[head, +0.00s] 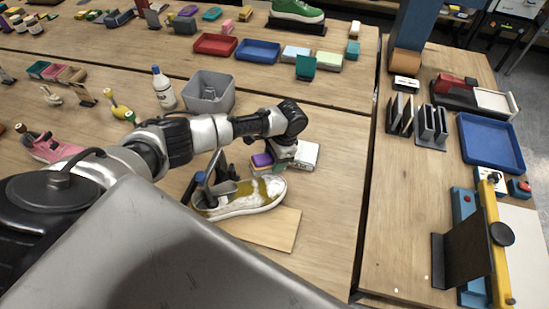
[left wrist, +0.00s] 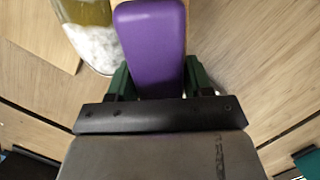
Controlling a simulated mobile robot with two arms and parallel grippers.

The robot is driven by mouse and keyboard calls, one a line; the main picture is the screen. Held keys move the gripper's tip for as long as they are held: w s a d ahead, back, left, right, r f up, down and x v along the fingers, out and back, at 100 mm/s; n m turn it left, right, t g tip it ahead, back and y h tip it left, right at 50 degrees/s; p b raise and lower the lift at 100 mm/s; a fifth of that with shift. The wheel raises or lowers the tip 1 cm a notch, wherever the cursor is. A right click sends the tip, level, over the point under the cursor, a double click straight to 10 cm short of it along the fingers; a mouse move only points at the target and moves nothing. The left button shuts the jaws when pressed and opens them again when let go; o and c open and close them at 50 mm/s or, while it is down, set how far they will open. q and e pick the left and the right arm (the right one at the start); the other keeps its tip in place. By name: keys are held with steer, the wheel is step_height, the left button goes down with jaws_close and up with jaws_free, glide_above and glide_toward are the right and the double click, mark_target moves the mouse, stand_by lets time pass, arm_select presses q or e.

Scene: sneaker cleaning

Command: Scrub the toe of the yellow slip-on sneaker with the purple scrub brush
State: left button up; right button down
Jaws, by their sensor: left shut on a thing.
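The yellow slip-on sneaker (head: 240,198) lies in the head view with white foam over part of its upper and toe. In the left wrist view, its yellow and foamy end (left wrist: 92,35) shows at the top left. My left gripper (head: 280,158) is shut on the purple scrub brush (head: 262,159), just above the sneaker in the picture. The purple brush body (left wrist: 150,45) sits between the green fingers in the left wrist view. There the sneaker is beside the brush; I cannot tell whether they touch. My right gripper is not in view.
A flat wooden board (head: 270,232) lies by the sneaker. Behind the arm stand a grey bin (head: 222,92) and a white bottle (head: 164,92). Red (head: 215,44) and blue (head: 257,51) trays lie farther back. The table right of the board is clear.

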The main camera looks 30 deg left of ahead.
mark_target(276, 177)
arm_select(q)
steer(key=shift+f, duration=0.15)
steer(key=shift+s+d+r+p, duration=0.2)
steer(key=shift+s+d+p, duration=0.35)
steer(key=shift+p, duration=0.3)
steer(key=shift+s+d+r+p, duration=0.1)
steer(key=shift+s+d+p, duration=0.2)
steer(key=shift+d+p, duration=0.2)
steer(key=shift+s+d+p, duration=0.25)
steer(key=shift+d+p, duration=0.15)
steer(key=shift+d, duration=0.1)
steer(key=shift+s+d, duration=0.1)
steer(key=shift+d, duration=0.1)
